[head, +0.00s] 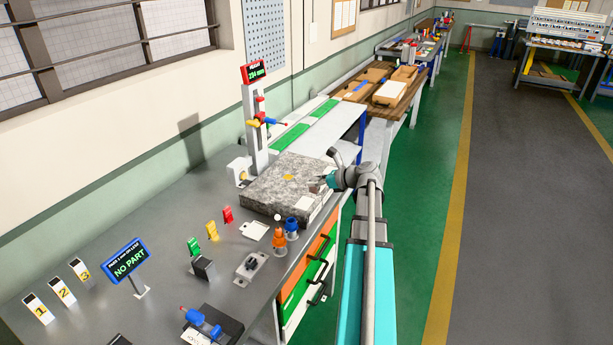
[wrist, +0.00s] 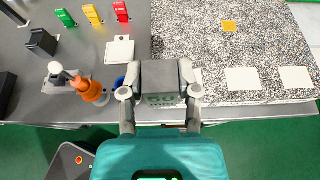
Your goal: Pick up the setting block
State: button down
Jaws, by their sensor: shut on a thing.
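The setting block (wrist: 162,78) is a dark grey block with a pale marking that looks like "50" on its near face. In the wrist view my gripper (wrist: 160,93) is shut on it, with one finger on each side. The block appears over the left front part of the speckled granite plate (wrist: 225,60); I cannot tell whether it touches the plate. In the head view my gripper (head: 328,181) is at the right edge of the granite plate (head: 272,187), and the block is too small to make out clearly there.
The height gauge (head: 256,130) stands behind the plate. An orange bottle-like item (head: 279,243) and a blue one (head: 291,226) stand near the bench's front edge. A white pad (head: 254,230) lies left of the plate. Green, yellow and red tags (wrist: 93,15) stand further back.

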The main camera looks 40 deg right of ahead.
jog(key=s, duration=0.1)
jog(key=s+r+p, duration=0.1)
jog(key=s, duration=0.1)
jog(key=s+r, duration=0.1)
jog(key=s, duration=0.1)
jog(key=shift+s+a+r+p, duration=0.15)
jog(key=shift+a+r+p, duration=0.05)
jog(key=shift+a+p, duration=0.2)
jog(key=shift+d, duration=0.1)
